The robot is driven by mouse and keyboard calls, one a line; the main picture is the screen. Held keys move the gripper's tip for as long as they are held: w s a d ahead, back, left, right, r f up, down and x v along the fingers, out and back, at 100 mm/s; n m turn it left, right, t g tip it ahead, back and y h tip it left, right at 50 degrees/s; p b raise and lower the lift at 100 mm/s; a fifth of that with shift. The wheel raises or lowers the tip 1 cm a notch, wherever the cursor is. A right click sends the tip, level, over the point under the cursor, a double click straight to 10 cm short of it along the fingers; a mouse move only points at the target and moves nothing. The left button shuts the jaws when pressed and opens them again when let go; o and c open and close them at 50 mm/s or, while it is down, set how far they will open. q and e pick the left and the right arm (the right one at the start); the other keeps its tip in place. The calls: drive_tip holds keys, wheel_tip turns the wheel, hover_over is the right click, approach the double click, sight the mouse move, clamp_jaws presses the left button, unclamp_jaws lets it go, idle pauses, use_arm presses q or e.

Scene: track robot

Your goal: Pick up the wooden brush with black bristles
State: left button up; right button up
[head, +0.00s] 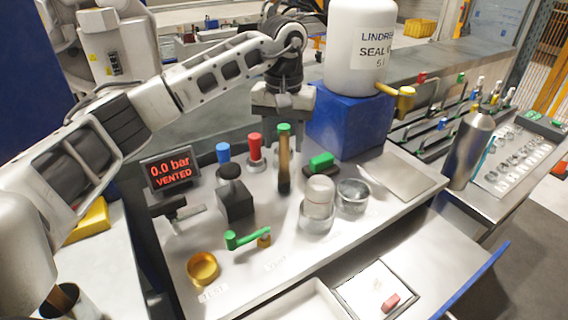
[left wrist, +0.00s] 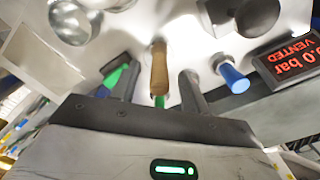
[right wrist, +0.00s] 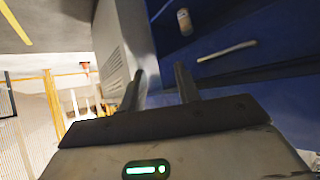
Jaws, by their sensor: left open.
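In the left wrist view the wooden handle (left wrist: 159,70) appears between the two spread fingers of the left gripper (left wrist: 161,80), with gaps on both sides and no visible contact. My right gripper (right wrist: 160,74) is open and empty in the right wrist view, away from the bench top, facing blue drawer fronts.
Red (head: 255,146) and blue (head: 222,152) capped posts stand left of the brush. A black block with a round knob (head: 236,203) is front left. A green-topped block (head: 321,161), glass jar (head: 318,197) and metal cup (head: 353,195) are right. A white tank (head: 358,60) stands on a blue block.

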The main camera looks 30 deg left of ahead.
use_arm(q)
drive_tip(key=shift+f, duration=0.6)
clamp_jaws()
drive_tip(key=shift+r, duration=0.15)
